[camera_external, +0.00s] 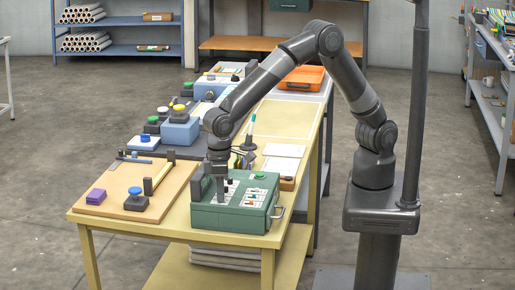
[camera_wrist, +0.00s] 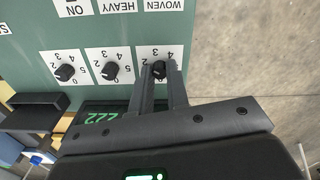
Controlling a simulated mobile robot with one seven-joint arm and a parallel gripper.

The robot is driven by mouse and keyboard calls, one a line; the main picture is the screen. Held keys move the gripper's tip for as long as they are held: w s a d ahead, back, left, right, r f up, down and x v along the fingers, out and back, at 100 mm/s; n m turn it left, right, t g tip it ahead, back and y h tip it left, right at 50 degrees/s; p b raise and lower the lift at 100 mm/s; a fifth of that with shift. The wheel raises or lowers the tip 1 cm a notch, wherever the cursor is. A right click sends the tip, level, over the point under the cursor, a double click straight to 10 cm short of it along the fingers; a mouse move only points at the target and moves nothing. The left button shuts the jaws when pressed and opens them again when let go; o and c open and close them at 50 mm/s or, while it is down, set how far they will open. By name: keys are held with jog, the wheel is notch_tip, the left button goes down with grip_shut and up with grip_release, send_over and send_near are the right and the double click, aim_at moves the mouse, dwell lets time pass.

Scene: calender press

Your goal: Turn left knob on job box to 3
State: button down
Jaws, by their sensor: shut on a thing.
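The green job box (camera_external: 228,219) stands on the near end of the yellow table. In the wrist view its panel (camera_wrist: 30,48) appears upside down, with a row of three black knobs on white numbered plates. My gripper (camera_wrist: 161,76) is shut on the knob at the right end of that row, the left knob (camera_wrist: 159,69), with one finger on each side. The digits 3 and 4 show on its plate; the fingers hide other digits, and I cannot tell its pointer setting. The middle knob (camera_wrist: 110,71) and the far knob (camera_wrist: 65,72) are free. In the external view my gripper (camera_external: 220,194) points down at the box's left part.
A green digital readout (camera_wrist: 103,118) and switch plates lie near the knobs.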

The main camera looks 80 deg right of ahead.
jog(key=m, duration=0.4)
jog(key=shift+m, duration=2.1)
jog(key=c, duration=1.4)
grip_release()
notch_tip(320, 180, up, 11)
jog(key=shift+f, duration=0.1)
